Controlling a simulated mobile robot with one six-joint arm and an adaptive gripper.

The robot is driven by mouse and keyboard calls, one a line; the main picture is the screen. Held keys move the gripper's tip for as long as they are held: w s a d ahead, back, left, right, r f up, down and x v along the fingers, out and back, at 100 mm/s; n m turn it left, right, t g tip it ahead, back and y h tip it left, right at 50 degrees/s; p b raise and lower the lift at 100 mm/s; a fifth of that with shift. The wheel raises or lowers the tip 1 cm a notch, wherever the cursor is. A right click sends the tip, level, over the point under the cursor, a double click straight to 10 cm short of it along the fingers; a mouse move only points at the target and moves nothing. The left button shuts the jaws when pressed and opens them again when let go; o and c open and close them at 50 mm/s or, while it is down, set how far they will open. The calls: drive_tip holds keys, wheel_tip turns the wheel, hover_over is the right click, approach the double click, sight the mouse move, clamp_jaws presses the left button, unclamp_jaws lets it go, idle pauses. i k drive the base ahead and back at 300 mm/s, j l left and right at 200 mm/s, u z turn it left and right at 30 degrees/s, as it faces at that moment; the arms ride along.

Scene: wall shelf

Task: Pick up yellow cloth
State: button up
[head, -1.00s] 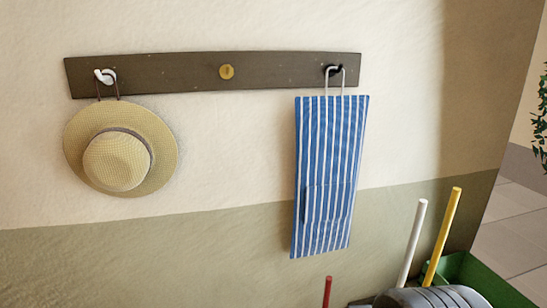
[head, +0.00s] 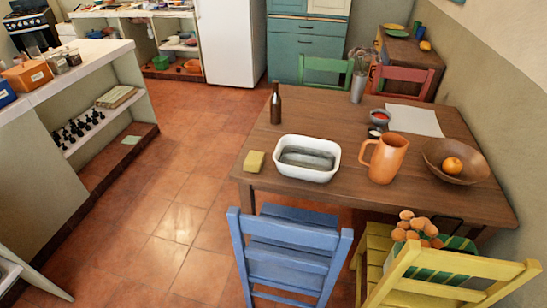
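A small yellow block-shaped item (head: 254,161) lies on the near left edge of the wooden table (head: 310,195). It could be a folded cloth or a sponge; I cannot tell which. It sits just left of a white rectangular basin (head: 307,158), with a small gap between them. The basin holds something greyish, perhaps water. My gripper is not in view.
The table also bears a brown bottle (head: 276,103), an orange jug (head: 384,158) and a wooden bowl (head: 455,160). A blue chair (head: 288,250) and a yellow chair (head: 440,275) stand at its near side. Tiled floor (head: 175,220) is clear left of the table, before a counter (head: 70,70).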

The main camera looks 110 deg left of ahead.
sight(254, 162)
drive_tip(key=k+u, duration=0.1)
drive_tip(key=u, duration=3.6)
